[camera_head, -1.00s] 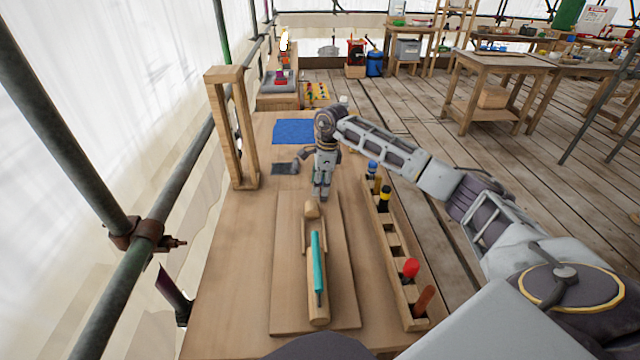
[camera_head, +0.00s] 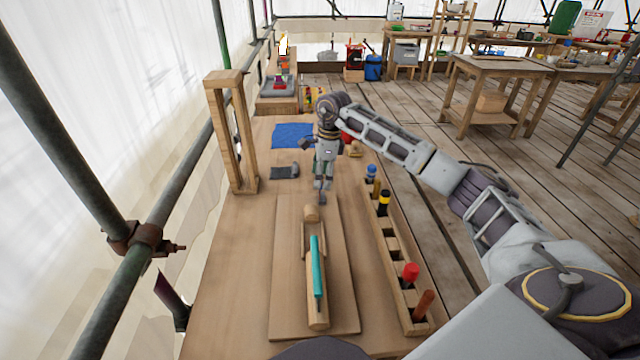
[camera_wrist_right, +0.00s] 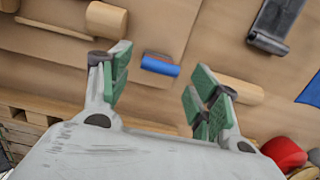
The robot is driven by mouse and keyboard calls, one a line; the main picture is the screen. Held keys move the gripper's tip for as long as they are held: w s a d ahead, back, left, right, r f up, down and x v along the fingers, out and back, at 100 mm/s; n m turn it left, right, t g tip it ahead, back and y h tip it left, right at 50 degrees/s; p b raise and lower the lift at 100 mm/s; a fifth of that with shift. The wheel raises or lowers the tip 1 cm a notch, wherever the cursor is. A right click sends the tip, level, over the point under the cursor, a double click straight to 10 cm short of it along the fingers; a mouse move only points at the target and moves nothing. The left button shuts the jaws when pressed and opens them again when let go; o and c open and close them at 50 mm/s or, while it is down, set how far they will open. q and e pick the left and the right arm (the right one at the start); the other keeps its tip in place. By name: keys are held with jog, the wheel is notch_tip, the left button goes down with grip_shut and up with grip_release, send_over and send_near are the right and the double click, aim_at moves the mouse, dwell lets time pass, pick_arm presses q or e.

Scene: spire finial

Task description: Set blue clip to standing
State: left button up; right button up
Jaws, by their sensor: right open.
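In the right wrist view a small piece with a blue side and a dark end (camera_wrist_right: 160,67) lies flat on the wooden surface; it looks like the blue clip. My right gripper (camera_wrist_right: 157,86) is open, with green pads on either side of the clip's position in the picture. It does not hold the clip; whether it touches it I cannot tell. In the head view my right gripper (camera_head: 322,198) points down just beyond the far end of the wooden board (camera_head: 345,300). The clip is not clearly visible there, likely hidden by the gripper. My left gripper is not in view.
A teal-handled tool (camera_head: 317,265) lies on a wooden holder on the board. A tool rack (camera_head: 393,257) stands to the right, a wooden frame (camera_head: 240,135) to the left. A grey piece (camera_head: 285,172) and blue cloth (camera_head: 292,136) lie beyond. The table's left front is clear.

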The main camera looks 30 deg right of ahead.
notch_tip(320, 180, up, 7)
jog(key=shift+s+d, duration=0.2)
jog(key=shift+d, duration=0.25)
dwell(0.6)
